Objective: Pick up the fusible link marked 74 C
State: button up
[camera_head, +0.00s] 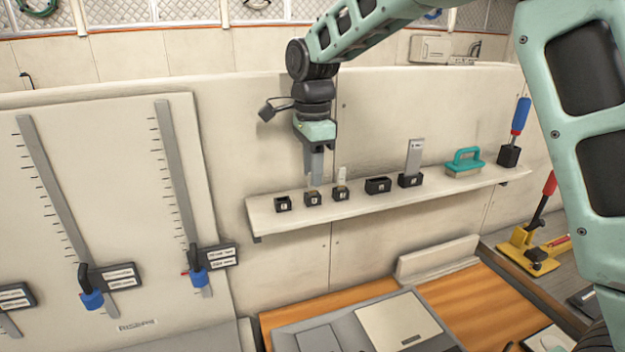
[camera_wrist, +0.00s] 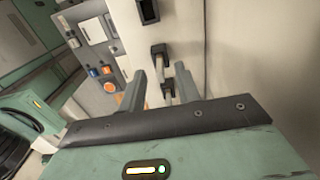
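Small black labelled holders stand in a row on a pale wall shelf (camera_head: 460,188); their labels are too small to read. A thin pale piece (camera_head: 342,174) stands upright in the third holder from the left (camera_head: 341,193). A taller grey plate (camera_head: 415,155) stands in the holder at the right end of the row. I cannot tell which piece is marked 74 C. My gripper (camera_head: 315,182) points down just above the second holder (camera_head: 313,199). In the wrist view my gripper (camera_wrist: 162,82) has its fingers apart, with a black holder showing between and beyond them.
A teal-handled block (camera_head: 465,162) and a blue-handled tool (camera_head: 520,118) stand at the shelf's right. A panel with sliding gauges (camera_head: 120,200) fills the left. A grey case (camera_head: 375,325) sits below the shelf. The space before the shelf is clear.

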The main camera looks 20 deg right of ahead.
jog(key=shift+f, duration=1)
grip_shut()
dwell(0.7)
